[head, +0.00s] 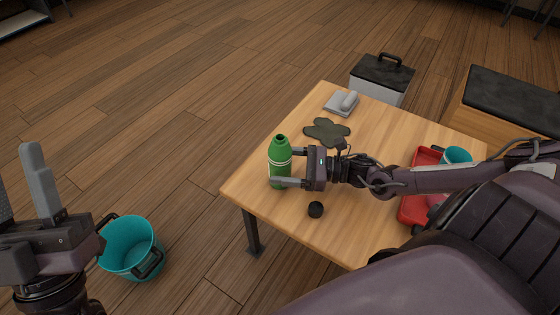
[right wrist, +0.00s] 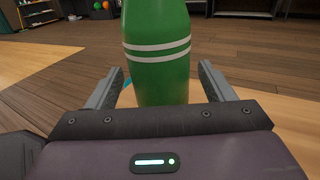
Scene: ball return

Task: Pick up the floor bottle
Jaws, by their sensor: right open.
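A green bottle (head: 280,165) with white bands stands upright on the wooden table (head: 370,235) near its left edge, not on the floor. My right gripper (head: 284,167) is open, level with the table, with one finger on each side of the bottle. In the right wrist view the bottle (right wrist: 158,50) rises between the two spread fingers (right wrist: 160,88), with gaps on both sides. My left gripper (head: 22,180) is at the lower left, partly cut off by the frame; its fingers look apart and empty.
A teal bucket (head: 131,248) stands on the floor. A lidded box (head: 382,75) is behind.

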